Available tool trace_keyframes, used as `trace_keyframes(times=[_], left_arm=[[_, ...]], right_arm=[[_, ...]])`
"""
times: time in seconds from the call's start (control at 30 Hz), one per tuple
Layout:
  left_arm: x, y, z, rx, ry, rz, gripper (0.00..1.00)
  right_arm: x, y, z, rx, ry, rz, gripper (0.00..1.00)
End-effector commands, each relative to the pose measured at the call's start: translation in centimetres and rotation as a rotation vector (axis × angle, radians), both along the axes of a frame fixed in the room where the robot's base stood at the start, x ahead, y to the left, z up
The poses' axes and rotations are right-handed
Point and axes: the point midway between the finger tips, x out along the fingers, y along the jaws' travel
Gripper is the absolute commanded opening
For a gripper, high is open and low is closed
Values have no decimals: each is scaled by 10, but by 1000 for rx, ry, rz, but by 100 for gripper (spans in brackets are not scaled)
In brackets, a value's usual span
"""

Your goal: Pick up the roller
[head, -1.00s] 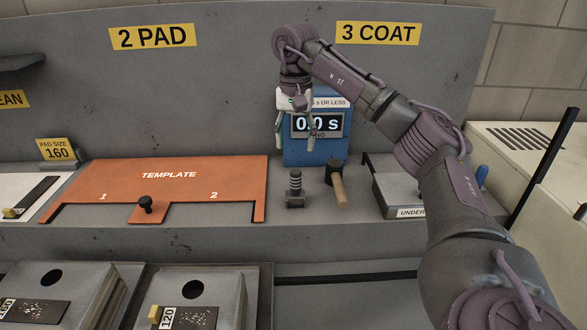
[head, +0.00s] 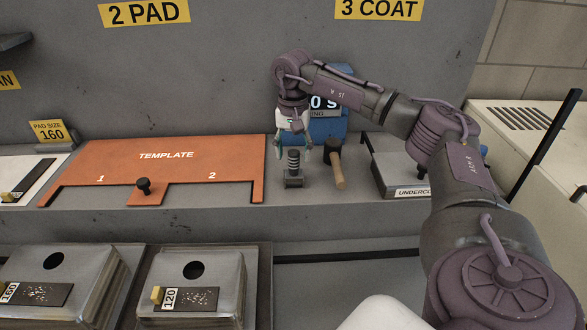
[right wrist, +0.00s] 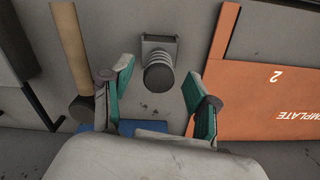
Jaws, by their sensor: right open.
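A dark ribbed upright grip on a small grey block (head: 294,168) stands on the ledge; it also shows in the right wrist view (right wrist: 158,77). Beside it on the right is a dark-headed tool with a wooden handle (head: 337,168), also in the right wrist view (right wrist: 70,45). I cannot tell for sure which of the two is the roller. My right gripper (head: 293,143) is open and empty, pointing down above the ribbed piece. In the right wrist view its fingers (right wrist: 158,72) straddle that piece, with gaps on both sides. My left gripper is out of view.
An orange template (head: 110,160) with a black knob lies to the left. A blue timer (head: 330,127) stands behind the gripper. A grey undercoat tray (head: 395,175) is on the right. Lidded metal boxes (head: 222,270) stand below the ledge at the front.

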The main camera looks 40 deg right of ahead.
Motion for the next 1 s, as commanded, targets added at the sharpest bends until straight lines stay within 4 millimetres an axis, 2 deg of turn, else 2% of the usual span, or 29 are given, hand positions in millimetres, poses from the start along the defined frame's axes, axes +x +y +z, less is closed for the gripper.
trace_keyframes(times=[0.03,0.2,0.47,0.57,0.83,1.0], left_arm=[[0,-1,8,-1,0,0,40],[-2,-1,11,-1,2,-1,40],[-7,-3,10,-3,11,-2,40],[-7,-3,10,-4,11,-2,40],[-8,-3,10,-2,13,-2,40],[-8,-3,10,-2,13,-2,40]], right_arm=[[-2,-1,-5,-1,5,-1,60],[-2,-1,-27,-1,3,-1,60],[-1,0,-31,0,0,-1,60],[-1,0,-31,0,0,-1,46],[-1,0,-31,-1,1,-1,1],[-1,0,-30,-1,-1,-1,0]])
